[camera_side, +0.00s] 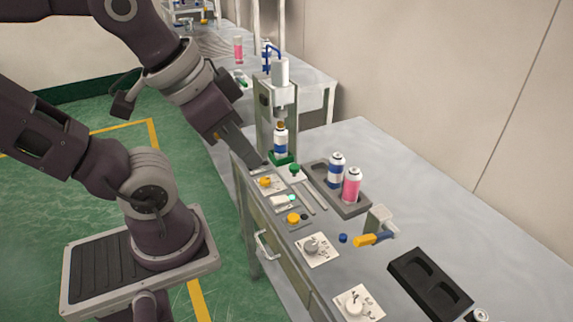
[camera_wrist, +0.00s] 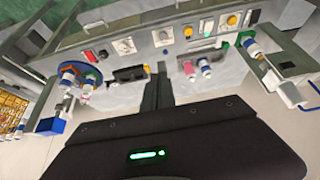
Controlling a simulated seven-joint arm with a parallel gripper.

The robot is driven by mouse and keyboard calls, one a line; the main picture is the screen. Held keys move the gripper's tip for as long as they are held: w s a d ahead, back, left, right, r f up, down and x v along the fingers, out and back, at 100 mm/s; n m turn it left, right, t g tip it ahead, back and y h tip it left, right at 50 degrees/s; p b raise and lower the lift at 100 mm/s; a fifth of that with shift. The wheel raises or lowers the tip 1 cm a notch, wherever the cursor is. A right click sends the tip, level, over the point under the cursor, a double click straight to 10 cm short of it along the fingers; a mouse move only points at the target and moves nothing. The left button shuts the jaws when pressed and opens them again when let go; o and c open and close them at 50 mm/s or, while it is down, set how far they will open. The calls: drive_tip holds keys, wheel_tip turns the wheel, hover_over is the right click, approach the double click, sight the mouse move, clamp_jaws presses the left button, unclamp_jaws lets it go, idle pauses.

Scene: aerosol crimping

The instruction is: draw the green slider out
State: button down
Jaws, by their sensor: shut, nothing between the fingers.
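A green knob (camera_side: 294,169) sits at the far end of a grey slider track on the bench, in front of the press, in the side view. In the wrist view the green knob (camera_wrist: 226,41) is small and blurred. A green base (camera_side: 283,158) under the press holds an upright blue-and-white can (camera_side: 280,141). My gripper (camera_side: 260,165) is shut and empty, pointing down to the left of the green knob and apart from it. Its narrow fingers (camera_wrist: 158,82) also show in the wrist view.
A dark tray (camera_side: 347,207) with two cans stands to the right. Dials (camera_side: 316,247) and a black holder (camera_side: 430,285) lie nearer.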

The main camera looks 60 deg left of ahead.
drive_tip(key=c, duration=2.2)
unclamp_jaws()
drive_tip(key=c, duration=1.8)
unclamp_jaws()
drive_tip(key=shift+w+r, duration=0.1)
drive_tip(key=shift+w, duration=0.1)
drive_tip(key=o, duration=0.7)
drive_tip(key=w+a+r+n+g, duration=0.1)
drive_tip(key=w+a+n, duration=0.1)
drive_tip(key=w, duration=0.5)
drive_tip(key=shift+w+a+r, duration=0.25)
drive_tip(key=shift+a+r, duration=0.1)
drive_tip(key=shift+a, duration=0.45)
drive_tip(key=n+g, duration=0.5)
drive_tip(key=n, duration=0.1)
hover_over(294, 166)
wheel_tip(294, 166, down, 15)
wheel_tip(294, 166, down, 15)
drive_tip(key=shift+f, duration=0.2)
drive_tip(key=shift+c, duration=0.2)
